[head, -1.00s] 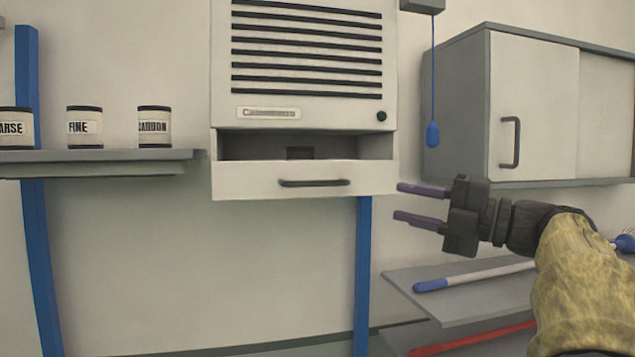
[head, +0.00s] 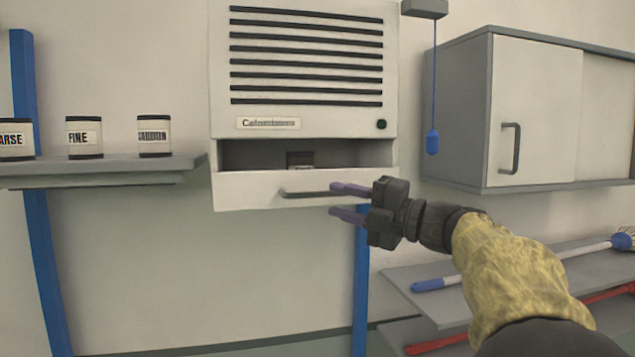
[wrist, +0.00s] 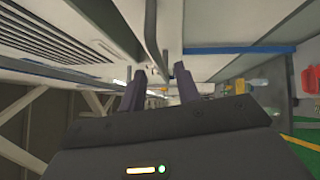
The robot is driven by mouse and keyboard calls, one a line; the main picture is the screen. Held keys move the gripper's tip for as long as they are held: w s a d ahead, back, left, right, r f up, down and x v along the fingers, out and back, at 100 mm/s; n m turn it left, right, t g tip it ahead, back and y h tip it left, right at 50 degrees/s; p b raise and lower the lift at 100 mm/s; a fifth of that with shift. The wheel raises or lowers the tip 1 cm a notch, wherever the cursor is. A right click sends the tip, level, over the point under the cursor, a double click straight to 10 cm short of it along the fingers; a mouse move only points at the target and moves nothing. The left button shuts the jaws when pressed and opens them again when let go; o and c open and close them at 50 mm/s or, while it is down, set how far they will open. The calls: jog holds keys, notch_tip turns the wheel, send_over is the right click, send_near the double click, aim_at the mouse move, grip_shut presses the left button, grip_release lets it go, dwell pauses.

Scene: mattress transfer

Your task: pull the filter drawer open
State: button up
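The filter drawer (head: 250,188) is a pale front panel low on the wall unit; a gap above it shows the dark inside. Its dark bar handle (head: 300,194) runs across the front. A dark object (head: 300,160) sits inside the drawer, mostly hidden. My gripper (head: 340,200) is open at the right end of the handle, one purple finger above the bar and one below. In the wrist view the handle (wrist: 152,40) passes between or just ahead of the two fingertips (wrist: 158,78); contact cannot be told.
A louvred housing (head: 222,75) is above the drawer. Labelled cans, including FINE (head: 84,138), stand on a shelf (head: 110,168) at left. A cabinet (head: 535,105) and a blue-ended pull cord (head: 433,141) are at right. A lower shelf (head: 460,290) holds long-handled tools.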

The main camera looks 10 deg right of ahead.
aim_at(321, 196)
jog(key=p+x, duration=0.2)
jog(key=x, duration=0.2)
jog(key=shift+w+a+r, duration=0.2)
jog(key=shift+w+a, duration=0.4)
grip_shut()
jog(key=shift+f, duration=0.1)
